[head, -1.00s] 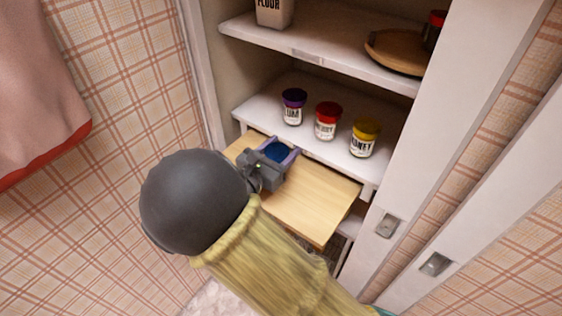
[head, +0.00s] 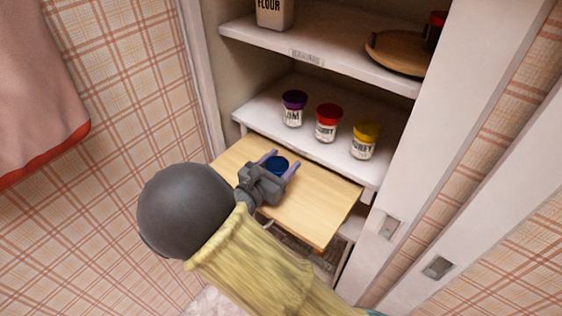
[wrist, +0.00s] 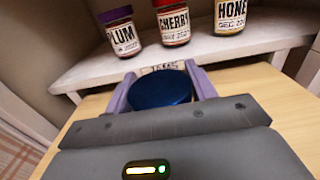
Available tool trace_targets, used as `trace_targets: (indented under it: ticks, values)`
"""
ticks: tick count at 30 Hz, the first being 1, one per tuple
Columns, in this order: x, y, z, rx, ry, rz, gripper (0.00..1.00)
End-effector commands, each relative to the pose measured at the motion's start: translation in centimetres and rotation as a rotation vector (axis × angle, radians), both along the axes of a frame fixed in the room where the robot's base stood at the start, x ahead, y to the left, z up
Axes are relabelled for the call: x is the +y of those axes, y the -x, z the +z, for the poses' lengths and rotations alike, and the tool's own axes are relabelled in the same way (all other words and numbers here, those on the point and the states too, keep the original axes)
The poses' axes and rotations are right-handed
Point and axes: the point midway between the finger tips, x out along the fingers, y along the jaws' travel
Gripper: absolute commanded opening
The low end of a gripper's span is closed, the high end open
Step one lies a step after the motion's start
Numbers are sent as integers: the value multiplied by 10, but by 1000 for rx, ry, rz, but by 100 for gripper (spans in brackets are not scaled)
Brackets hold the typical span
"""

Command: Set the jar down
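The jar shows mainly as its dark blue lid (head: 277,164), over the light wooden pull-out board (head: 325,213). The lid also shows in the wrist view (wrist: 160,91). My gripper (head: 281,162) has one purple finger on each side of the jar, close against the lid in the wrist view (wrist: 160,75), and is shut on it. The jar looks upright. Its body and base are hidden by the lid and gripper, so I cannot tell whether it touches the board.
Jars labelled plum (head: 293,108), cherry (head: 327,123) and honey (head: 364,140) stand in a row on the white shelf (head: 258,115) behind the board. Above are a flour container (head: 273,12) and a round wooden tray (head: 390,52). The board's right part is clear.

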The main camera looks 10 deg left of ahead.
Motion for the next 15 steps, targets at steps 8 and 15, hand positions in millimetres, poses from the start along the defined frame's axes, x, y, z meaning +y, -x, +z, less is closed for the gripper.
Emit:
trace_targets:
  ticks: [8, 15]
  values:
    - [0, 0, 0, 0, 0, 0, 76]
    - [2, 3, 4, 1, -1, 2, 76]
